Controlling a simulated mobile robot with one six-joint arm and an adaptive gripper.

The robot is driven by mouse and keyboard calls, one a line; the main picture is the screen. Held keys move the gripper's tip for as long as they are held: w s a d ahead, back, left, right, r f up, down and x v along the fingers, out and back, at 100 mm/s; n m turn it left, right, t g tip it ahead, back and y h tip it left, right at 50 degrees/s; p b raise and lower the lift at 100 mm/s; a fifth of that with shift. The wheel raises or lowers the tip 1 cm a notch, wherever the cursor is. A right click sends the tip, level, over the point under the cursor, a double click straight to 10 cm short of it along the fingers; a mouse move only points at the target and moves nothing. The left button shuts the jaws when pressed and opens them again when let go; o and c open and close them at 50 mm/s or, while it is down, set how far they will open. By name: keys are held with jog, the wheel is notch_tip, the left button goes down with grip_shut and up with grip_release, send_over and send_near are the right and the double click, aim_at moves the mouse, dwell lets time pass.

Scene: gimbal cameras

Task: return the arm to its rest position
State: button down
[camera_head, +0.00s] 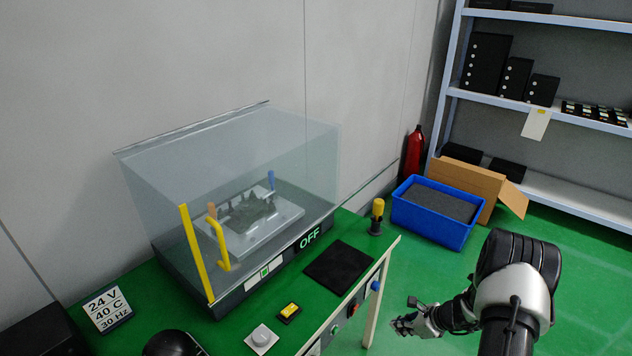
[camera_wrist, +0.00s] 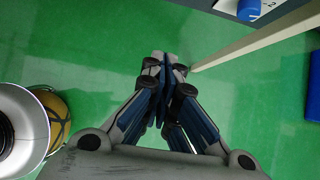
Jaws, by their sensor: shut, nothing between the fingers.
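My gripper (camera_head: 402,325) is at the lower right in the head view, off the front edge of the green-topped bench (camera_head: 225,329), over the green floor. My arm comes in from the lower right and bends down towards it. In the wrist view my gripper (camera_wrist: 166,62) points at the bare floor, with its fingers closed together and nothing between them. A pale bench leg (camera_wrist: 240,45) runs close by the fingertips in that view; I cannot tell the gap.
A clear-covered machine (camera_head: 232,180) marked OFF stands on the bench, with a black mat (camera_head: 339,267) and yellow-topped post (camera_head: 377,216) beside it. A blue crate (camera_head: 432,229), cardboard box (camera_head: 478,181) and shelf (camera_head: 545,104) stand behind. Open floor lies right of the bench.

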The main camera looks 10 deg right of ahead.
jog(key=w+a+r+n+g, duration=0.1)
jog(key=a+r+n, duration=0.45)
jog(key=r, duration=0.65)
jog(key=a+r+n, duration=0.5)
jog(key=a+r, duration=0.1)
jog(key=r, duration=0.5)
jog(key=s+a+r+n+g, duration=0.1)
jog(key=s+a+r+n, duration=0.7)
jog(key=r, duration=0.5)
jog(key=s+a+r+n+h, duration=0.1)
jog(key=s+r+n, duration=0.1)
jog(key=s, duration=0.4)
jog(key=s+a+r+n+h, duration=0.1)
jog(key=s+r+n+h, duration=0.1)
jog(key=s+n, duration=0.2)
jog(key=s+a+r+n+t+h, duration=0.1)
jog(key=s+r+n, duration=0.1)
jog(key=s, duration=0.7)
jog(key=shift+s+a+r+n, duration=0.3)
jog(key=shift+r+n, duration=0.05)
jog(key=shift+n, duration=0.5)
